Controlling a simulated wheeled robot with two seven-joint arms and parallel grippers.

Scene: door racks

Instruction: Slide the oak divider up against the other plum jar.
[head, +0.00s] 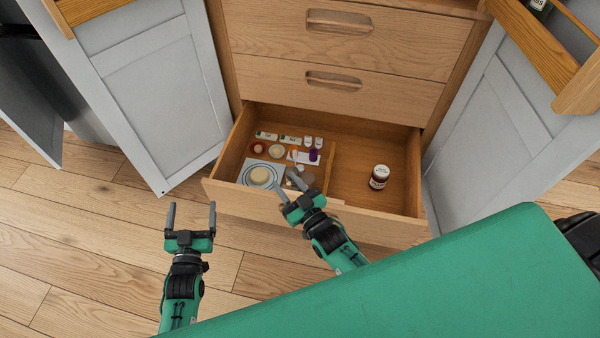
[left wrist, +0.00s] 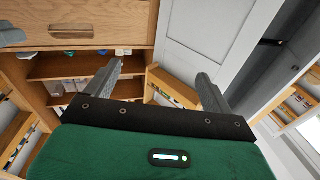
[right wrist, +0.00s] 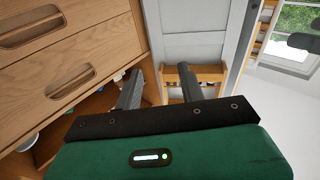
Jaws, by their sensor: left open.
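The oak divider (head: 330,168) stands in the open drawer, running from back to front and partly hidden at its front end by my right gripper. A dark plum-coloured jar (head: 379,177) with a pale label and light lid stands alone to its right, apart from it. A small purple item (head: 314,155) sits left of the divider; I cannot tell if it is a jar. My right gripper (head: 287,184) is open and empty above the drawer's front, left of the divider. My left gripper (head: 191,210) is open and empty over the floor, left of the drawer.
The drawer (head: 262,205) holds several small bottles, dishes and a round plate (head: 260,175) left of the divider. Bare drawer floor surrounds the dark jar. Grey doors (head: 160,90) with wooden racks (head: 540,50) stand open on both sides.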

